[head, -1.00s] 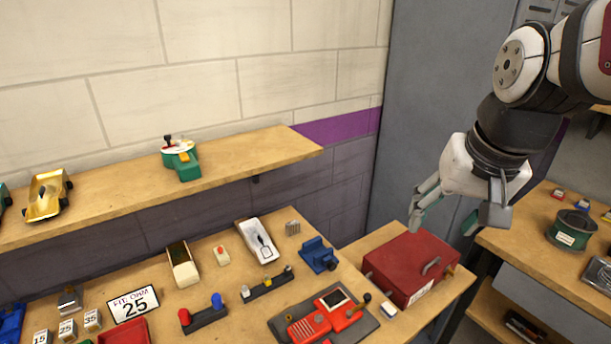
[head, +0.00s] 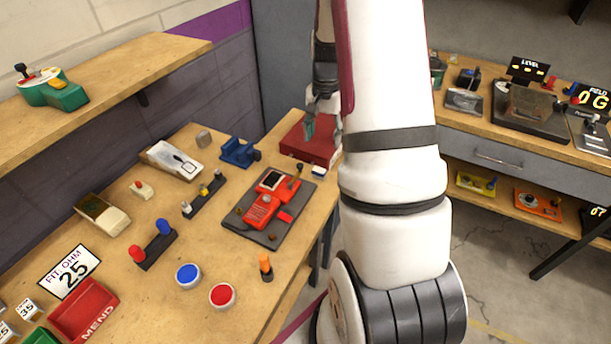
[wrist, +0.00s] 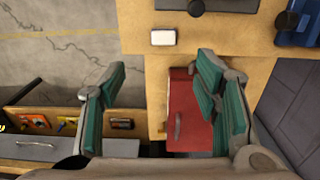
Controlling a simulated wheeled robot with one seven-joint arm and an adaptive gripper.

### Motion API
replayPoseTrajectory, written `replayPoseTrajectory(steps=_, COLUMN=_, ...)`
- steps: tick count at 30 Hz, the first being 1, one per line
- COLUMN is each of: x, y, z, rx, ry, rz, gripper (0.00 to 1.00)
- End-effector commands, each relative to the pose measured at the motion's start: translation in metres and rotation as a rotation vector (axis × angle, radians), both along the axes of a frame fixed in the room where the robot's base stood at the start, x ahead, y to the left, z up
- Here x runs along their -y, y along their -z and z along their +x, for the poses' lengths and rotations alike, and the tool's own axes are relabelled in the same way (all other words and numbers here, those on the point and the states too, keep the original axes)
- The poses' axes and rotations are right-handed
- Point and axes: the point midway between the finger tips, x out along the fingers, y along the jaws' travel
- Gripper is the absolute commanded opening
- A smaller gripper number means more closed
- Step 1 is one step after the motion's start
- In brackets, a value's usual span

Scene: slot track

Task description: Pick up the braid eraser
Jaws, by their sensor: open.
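A small white block with a blue underside (head: 319,171), which looks like the braid eraser, lies at the bench's edge beside the red box in the head view. It also shows in the wrist view as a pale rounded block (wrist: 163,37) on the wood, beyond and between the fingertips. My gripper (wrist: 161,82) is open and empty, with green-padded fingers spread apart. In the head view my gripper (head: 322,124) is above the red box, partly hidden by my arm, and apart from the block.
The red box (head: 303,139) with a handle stands on the bench corner below my gripper. A red device on a dark mat (head: 275,206) and a blue clamp-like tool (head: 239,152) are near the block. A second bench (head: 470,128) stands at the right.

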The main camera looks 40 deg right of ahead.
Motion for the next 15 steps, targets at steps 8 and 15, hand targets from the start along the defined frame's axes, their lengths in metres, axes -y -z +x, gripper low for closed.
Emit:
replayPoseTrajectory(steps=8, x=0.000, y=0.045, z=-0.002, rx=-0.005, ry=0.003, rz=0.003, gripper=0.57)
replayPoseTrajectory(steps=15, x=-0.001, y=0.079, z=-0.001, rx=-0.003, ry=0.002, rz=0.003, gripper=0.57)
